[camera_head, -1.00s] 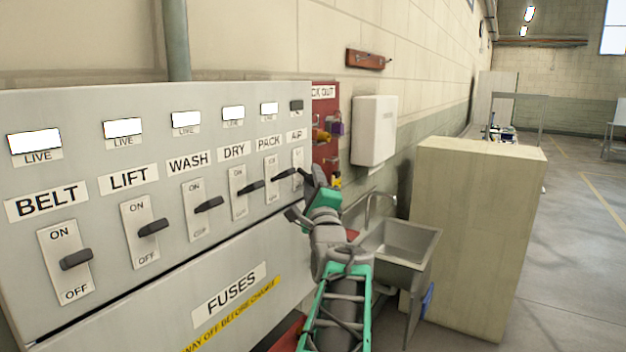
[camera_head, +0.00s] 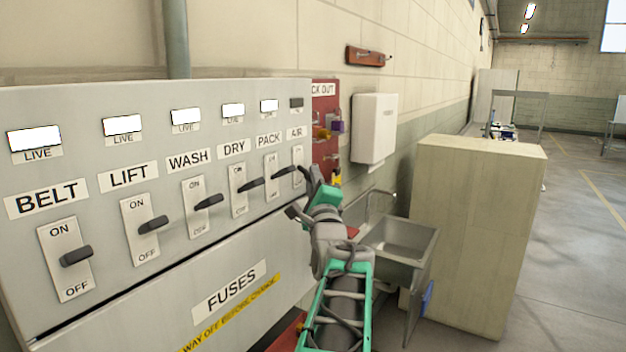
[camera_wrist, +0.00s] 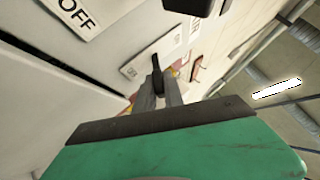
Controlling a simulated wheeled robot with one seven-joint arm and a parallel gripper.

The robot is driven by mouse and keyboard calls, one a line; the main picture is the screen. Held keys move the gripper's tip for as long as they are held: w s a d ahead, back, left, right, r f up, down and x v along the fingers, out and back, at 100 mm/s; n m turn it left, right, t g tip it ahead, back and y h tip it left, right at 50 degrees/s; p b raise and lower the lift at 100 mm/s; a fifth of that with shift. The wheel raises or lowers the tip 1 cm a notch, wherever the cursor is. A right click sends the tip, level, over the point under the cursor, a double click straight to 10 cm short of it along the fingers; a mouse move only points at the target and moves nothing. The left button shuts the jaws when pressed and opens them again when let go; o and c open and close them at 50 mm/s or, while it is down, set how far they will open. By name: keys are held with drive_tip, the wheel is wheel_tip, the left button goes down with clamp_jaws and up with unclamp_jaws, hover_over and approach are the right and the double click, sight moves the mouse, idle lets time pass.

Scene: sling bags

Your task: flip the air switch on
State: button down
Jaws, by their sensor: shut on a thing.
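The air switch is at the right end of the grey panel, under the AIR label (camera_head: 296,133). Its pale plate (camera_head: 298,154) shows in part; my gripper hides the lower part. The indicator window above it (camera_head: 296,103) is dark, while the other windows are lit white. My gripper (camera_head: 305,188) is at this switch. In the wrist view its two grey fingers (camera_wrist: 157,92) are shut on the dark switch lever (camera_wrist: 156,65), whose tip sticks out beyond them. I cannot clearly tell the lever's exact position.
The switches for BELT (camera_head: 76,256), LIFT (camera_head: 153,224), WASH, DRY and PACK stand in a row to the left. PACK's lever is close to my gripper. A red lockout board (camera_head: 325,150), a sink (camera_head: 402,236) and a beige cabinet (camera_head: 478,230) are to the right.

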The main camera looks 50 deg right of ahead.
drive_tip(key=shift+r+n, duration=0.1)
drive_tip(key=shift+n, duration=0.2)
drive_tip(key=shift+s+r+n+g+y+p, duration=0.25)
drive_tip(key=shift+r+n+g+y+p, duration=0.3)
drive_tip(key=shift+n+y, duration=0.45)
drive_tip(key=shift+r+n+g+y+p, duration=0.6)
drive_tip(key=shift+r+n+p, duration=0.2)
drive_tip(key=shift+n, duration=0.4)
drive_tip(key=r+n+g+y+p, duration=0.1)
drive_tip(key=n+g+p, duration=0.1)
drive_tip(key=shift+w+r+p, duration=0.1)
drive_tip(key=shift+p, duration=0.3)
drive_tip(key=shift+w+r+n+g+y+p, duration=0.15)
drive_tip(key=shift+r+n+g+y+p, duration=0.1)
drive_tip(key=shift+n+g+y+p, duration=0.5)
drive_tip(key=shift+h, duration=0.25)
drive_tip(key=c, duration=1.4)
unclamp_jaws()
drive_tip(key=shift+c, duration=0.2)
